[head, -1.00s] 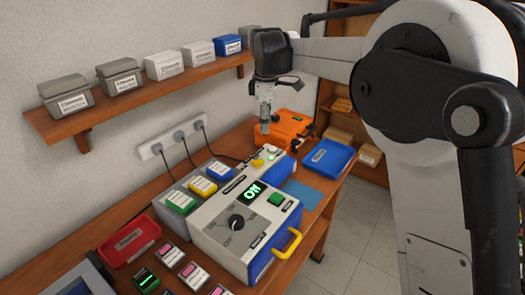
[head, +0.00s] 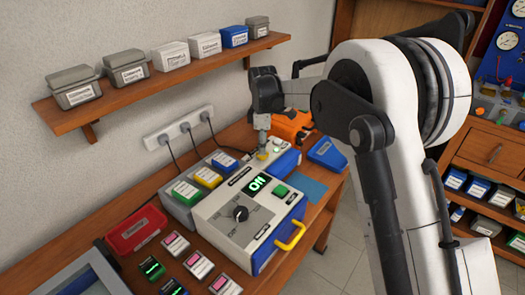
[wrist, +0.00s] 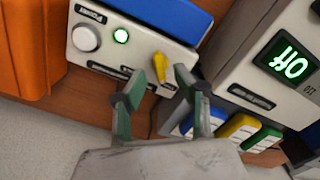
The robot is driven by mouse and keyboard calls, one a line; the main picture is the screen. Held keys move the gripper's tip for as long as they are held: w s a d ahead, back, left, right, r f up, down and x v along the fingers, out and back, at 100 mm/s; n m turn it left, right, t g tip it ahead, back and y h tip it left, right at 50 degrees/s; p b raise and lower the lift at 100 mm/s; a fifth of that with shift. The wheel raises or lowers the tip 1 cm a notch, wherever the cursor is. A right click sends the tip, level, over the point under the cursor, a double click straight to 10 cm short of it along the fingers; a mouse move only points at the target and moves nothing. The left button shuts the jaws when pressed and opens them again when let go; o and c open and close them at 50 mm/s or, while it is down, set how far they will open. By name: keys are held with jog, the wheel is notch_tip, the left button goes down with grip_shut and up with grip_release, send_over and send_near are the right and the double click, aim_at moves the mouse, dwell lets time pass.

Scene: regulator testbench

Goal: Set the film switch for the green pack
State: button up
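A label sits beside the lever, too small to read. My gripper (wrist: 172,76) is open, with its fingertips close around the lever in the wrist view; I cannot tell whether they touch it. In the head view, my gripper (head: 262,155) points down at the unit and partly hides the lever. The green pack (head: 186,191) sits in a grey holder beside yellow and blue packs.
An orange case (head: 292,128) stands behind the unit. A red tray (head: 136,230) and small cards lie at front left. A shelf (head: 150,92) with boxes hangs on the wall.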

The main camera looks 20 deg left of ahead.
jog(key=shift+f, duration=1.3)
jog(key=shift+c, duration=0.2)
grip_shut()
